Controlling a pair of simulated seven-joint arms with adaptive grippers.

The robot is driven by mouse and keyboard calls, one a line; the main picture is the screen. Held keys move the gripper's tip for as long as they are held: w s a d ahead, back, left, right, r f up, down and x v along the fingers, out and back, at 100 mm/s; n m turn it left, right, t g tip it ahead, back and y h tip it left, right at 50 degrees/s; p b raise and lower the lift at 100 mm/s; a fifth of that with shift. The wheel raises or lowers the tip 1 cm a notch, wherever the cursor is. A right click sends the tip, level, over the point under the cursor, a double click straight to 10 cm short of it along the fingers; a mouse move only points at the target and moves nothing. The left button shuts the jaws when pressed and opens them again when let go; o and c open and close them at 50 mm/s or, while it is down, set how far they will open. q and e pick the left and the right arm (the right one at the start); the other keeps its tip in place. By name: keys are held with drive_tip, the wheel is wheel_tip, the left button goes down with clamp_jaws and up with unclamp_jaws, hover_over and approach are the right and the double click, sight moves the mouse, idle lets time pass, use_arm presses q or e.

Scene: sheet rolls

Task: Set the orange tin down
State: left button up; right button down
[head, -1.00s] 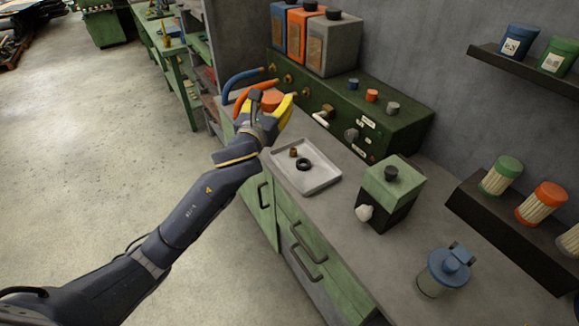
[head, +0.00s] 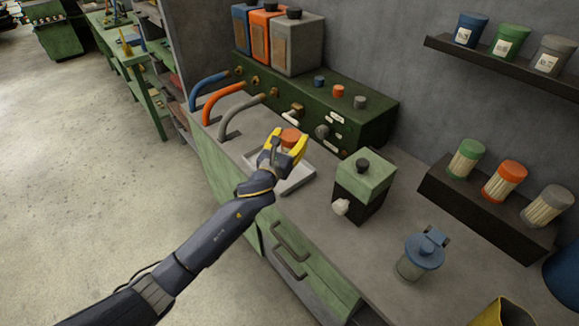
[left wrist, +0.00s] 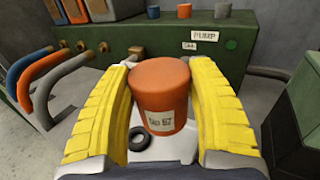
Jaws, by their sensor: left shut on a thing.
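The orange tin (head: 291,135) is a short cylinder with a white label, which faces me in the left wrist view (left wrist: 160,92). My left gripper (head: 287,146) is shut on it, one yellow finger on each side. In the head view the tin and gripper are over the shallow grey tray (head: 296,184) on the bench. The gripper hides part of this tray. I cannot tell whether the tin's base touches the tray. A dark ring (left wrist: 142,139) lies in the tray beside the tin. My right gripper is not in view.
A green pump panel (head: 375,112) with blue, orange and grey hoses stands behind. A green-topped box (head: 365,180) is right of the tray, and a blue-lidded jar (head: 420,256) further right. Shelves hold several tins. Bench surface between box and jar is clear.

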use_arm(q)
wheel_tip(320, 180, down, 12)
drive_tip(key=shift+r, duration=0.15)
idle(0.5)
drive_tip(key=o, duration=1.3)
